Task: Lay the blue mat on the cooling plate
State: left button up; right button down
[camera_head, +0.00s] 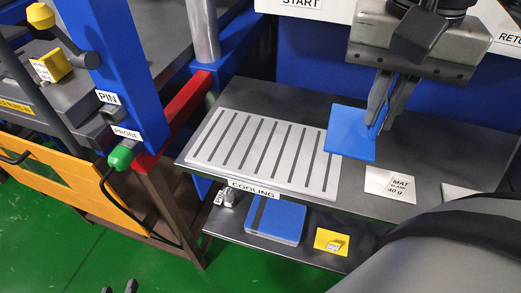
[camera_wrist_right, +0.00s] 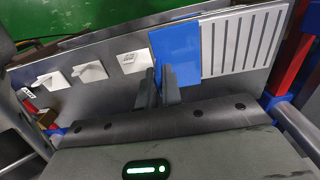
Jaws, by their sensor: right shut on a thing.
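The blue mat (camera_head: 348,133) is a flat square held at its right edge by my right gripper (camera_head: 378,122), which is shut on it. In the head view it overlaps the right end of the cooling plate (camera_head: 258,150), a pale slab with dark slots. In the right wrist view the mat (camera_wrist_right: 178,48) lies beside the slotted plate (camera_wrist_right: 240,42), covering little of it, with my right gripper (camera_wrist_right: 162,82) at its near edge. I cannot tell whether the mat touches the shelf or plate. Two dark tips of my left gripper (camera_head: 119,288) show at the bottom edge, apart and empty.
A white card labelled MAT (camera_head: 390,184) lies right of the plate on the dark shelf. A lower shelf holds a blue block (camera_head: 275,220) and a yellow tag (camera_head: 332,241). A blue post (camera_head: 110,70) and a red bar (camera_head: 185,115) stand left of the plate.

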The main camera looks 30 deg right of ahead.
jog(key=shift+w+f, duration=0.2)
jog(key=shift+f, duration=0.2)
jog(key=shift+w+p, duration=0.15)
jog(key=shift+p, duration=0.2)
jog(key=shift+w+a+f+p, duration=0.15)
jog(key=shift+w+a+p, duration=0.1)
jog(key=shift+w+p, duration=0.45)
jog(key=w+f, duration=0.2)
jog(key=w, duration=0.1)
jog(key=w+a+f, duration=0.1)
jog(key=w+f, duration=0.2)
jog(key=w, duration=0.1)
jog(key=w+a+f, duration=0.1)
jog(key=w+f, duration=0.2)
jog(key=shift+w+a+f+p, duration=0.1)
jog(key=shift+w+a+p, duration=0.1)
jog(key=shift+w+p, duration=0.15)
jog(key=shift+w+f, duration=0.15)
jog(key=shift+f, duration=0.05)
jog(key=f, duration=0.3)
jog(key=shift+w+a+f, duration=0.1)
jog(key=shift+w+f, duration=0.25)
jog(key=shift+f, duration=0.05)
pick_arm(q)
jog(key=shift+w+r, duration=0.2)
jog(key=shift+r, duration=0.45)
